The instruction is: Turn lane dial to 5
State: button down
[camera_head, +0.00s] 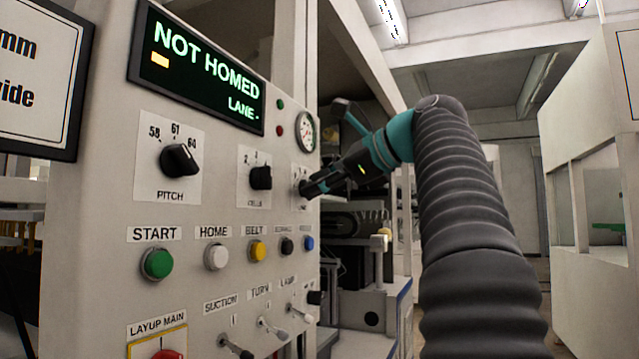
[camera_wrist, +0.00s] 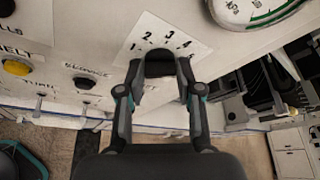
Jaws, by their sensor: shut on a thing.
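The lane dial (camera_wrist: 160,57) is a dark knob on a white plate (camera_wrist: 128,50) in the wrist view. The figures 1, 2, 3 and 4 show around it; the spot right of 4 is partly covered by a finger. My gripper (camera_wrist: 160,72) is shut on the dial, one finger on each side. I cannot tell which figure the dial points to. In the head view my gripper (camera_head: 312,187) reaches the dial (camera_head: 302,186) from the right and hides much of its plate. The display (camera_head: 200,66) reads "NOT HOMED" and "LANE -".
The cells dial (camera_head: 260,177) and pitch dial (camera_head: 181,160) are left of it. A pressure gauge (camera_head: 305,131) sits just above. A row of buttons, with a yellow belt button (camera_head: 257,250), and toggle switches lie below. Open room lies right of the panel.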

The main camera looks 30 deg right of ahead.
jog(key=c, duration=0.8)
grip_release()
jog(key=shift+o, duration=0.2)
jog(key=v, duration=0.7)
jog(key=shift+s, duration=0.25)
jog(key=shift+d, duration=0.1)
